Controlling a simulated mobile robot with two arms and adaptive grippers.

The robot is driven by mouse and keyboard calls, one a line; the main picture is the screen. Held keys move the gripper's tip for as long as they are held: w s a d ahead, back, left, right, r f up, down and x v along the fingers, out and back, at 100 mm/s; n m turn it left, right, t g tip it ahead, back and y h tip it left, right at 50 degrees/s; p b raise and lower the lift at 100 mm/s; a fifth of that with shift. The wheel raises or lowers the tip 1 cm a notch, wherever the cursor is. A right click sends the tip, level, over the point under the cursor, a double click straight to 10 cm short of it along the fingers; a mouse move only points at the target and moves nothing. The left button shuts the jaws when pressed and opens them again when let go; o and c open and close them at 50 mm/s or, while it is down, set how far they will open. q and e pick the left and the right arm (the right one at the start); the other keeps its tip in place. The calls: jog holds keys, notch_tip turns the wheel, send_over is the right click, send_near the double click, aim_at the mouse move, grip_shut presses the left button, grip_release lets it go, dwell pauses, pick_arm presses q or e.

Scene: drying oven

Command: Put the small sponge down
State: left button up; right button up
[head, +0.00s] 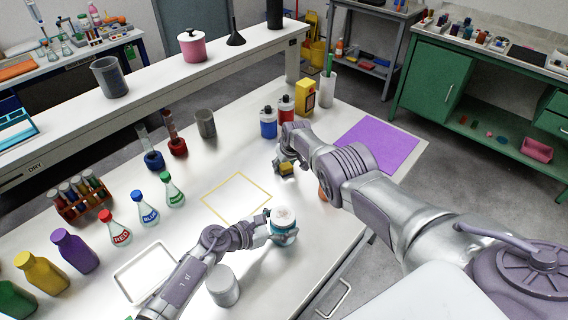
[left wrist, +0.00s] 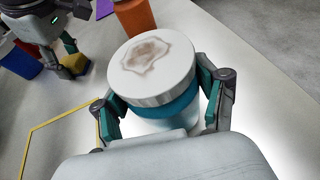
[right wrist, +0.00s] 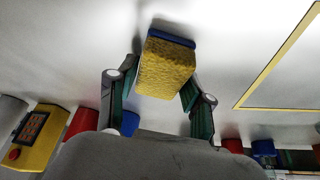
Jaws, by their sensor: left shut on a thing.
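The small sponge (right wrist: 166,68), yellow with a blue backing, is between the fingertips of my right gripper (right wrist: 163,88). Both fingers appear to touch its sides. In the head view the sponge (head: 287,169) is low over the white table, right of the yellow outlined square (head: 237,197); I cannot tell whether it touches the tabletop. It also shows in the left wrist view (left wrist: 75,64). My left gripper (head: 271,227) is shut on a teal jar with a stained white lid (left wrist: 152,65), at the table's near side.
An orange object (left wrist: 134,17) stands between the two grippers, partly hidden by my right arm in the head view. A purple mat (head: 378,146) lies to the right. Blue and red bottles (head: 268,122) and a yellow device (head: 305,97) stand behind. The outlined square is empty.

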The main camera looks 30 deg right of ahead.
aim_at(288, 168)
jog(key=shift+o, duration=1)
jog(key=shift+d+r, duration=0.1)
jog(key=shift+r, duration=0.05)
jog(key=shift+r, duration=0.15)
jog(key=shift+v, duration=3.45)
jog(key=shift+o, duration=0.2)
